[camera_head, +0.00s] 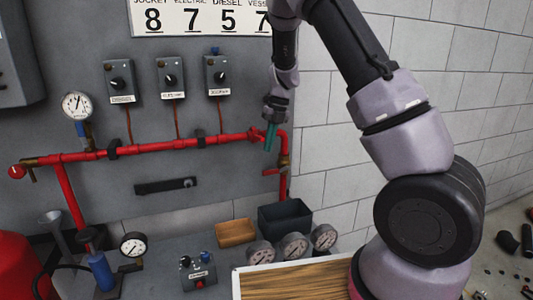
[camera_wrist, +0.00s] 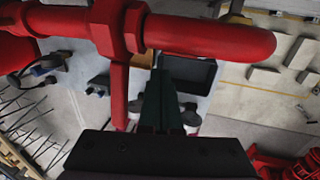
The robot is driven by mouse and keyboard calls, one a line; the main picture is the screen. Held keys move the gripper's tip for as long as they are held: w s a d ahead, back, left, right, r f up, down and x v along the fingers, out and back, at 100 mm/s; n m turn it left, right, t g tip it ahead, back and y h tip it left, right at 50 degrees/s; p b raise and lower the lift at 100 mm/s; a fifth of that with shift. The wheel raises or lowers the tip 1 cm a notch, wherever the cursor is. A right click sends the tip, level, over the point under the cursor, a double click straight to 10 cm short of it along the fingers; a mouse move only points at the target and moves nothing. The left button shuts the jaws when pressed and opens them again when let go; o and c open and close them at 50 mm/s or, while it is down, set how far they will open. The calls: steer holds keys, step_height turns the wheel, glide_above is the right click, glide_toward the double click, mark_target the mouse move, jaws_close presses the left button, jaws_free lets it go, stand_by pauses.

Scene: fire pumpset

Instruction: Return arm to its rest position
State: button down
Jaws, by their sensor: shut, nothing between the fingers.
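My gripper (camera_head: 271,136) hangs at the end of my raised arm, in front of the right end of the red pipe (camera_head: 215,142). Its greenish fingers are shut and point down, with nothing between them. In the wrist view the dark fingers (camera_wrist: 160,100) are together, and the red pipe (camera_wrist: 200,36) crosses close by at the top. I cannot tell whether the fingers touch the pipe. My arm is bent, reaching up from the lower right and down to the pipe.
A black bin (camera_head: 285,220), an orange tray (camera_head: 235,233) and several gauges (camera_head: 294,246) stand below on the bench. Switch boxes (camera_head: 170,77) and a pressure gauge (camera_head: 76,105) are on the grey panel. The block wall (camera_head: 480,90) is at right.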

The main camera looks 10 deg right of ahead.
steer(key=s+d+r+n+t+y, duration=0.1)
steer(key=s+d+r+n, duration=0.15)
steer(key=r, duration=0.45)
steer(key=s+d+r+n+y, duration=0.1)
steer(key=s+d+r+n, duration=0.2)
steer(key=r, duration=0.4)
steer(key=s+d+r+n+t+h, duration=0.1)
steer(key=s+r+n, duration=0.4)
steer(key=s+n, duration=0.6)
steer(key=s+d+r+n+t+h, duration=0.1)
steer(key=s+d+r+n+t, duration=0.2)
steer(key=s+n, duration=0.9)
step_height(320, 180, up, 2)
steer(key=n+t, duration=0.1)
steer(key=t, duration=0.1)
steer(key=shift+d+t+h, duration=0.2)
steer(key=shift+t+h, duration=0.1)
